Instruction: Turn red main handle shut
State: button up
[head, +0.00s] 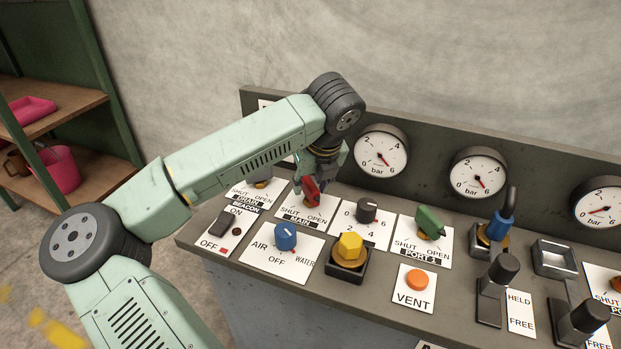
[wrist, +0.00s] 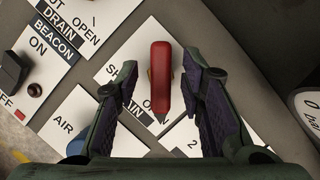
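The red main handle (head: 311,189) stands on the white plate marked SHUT, OPEN and MAIN (head: 301,213) on the sloped panel. In the wrist view the handle (wrist: 160,78) is a long red bar between my two fingers. My gripper (wrist: 159,85) is open around it, with a gap visible on both sides. In the head view my gripper (head: 321,165) is above the handle and partly hides it. The SHUT and OPEN marks are partly covered by the handle and fingers in the wrist view.
Close by are a black selector knob (head: 367,208), a green handle (head: 429,221), a blue knob (head: 286,236), a yellow knob (head: 350,246) and a BEACON switch (head: 223,222). Pressure gauges (head: 381,151) line the upright back panel. Levers (head: 497,277) stand at right.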

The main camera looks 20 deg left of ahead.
jog(key=shift+w+a+f, duration=0.1)
jog(key=shift+f, duration=0.3)
jog(key=shift+c, duration=0.3)
grip_shut()
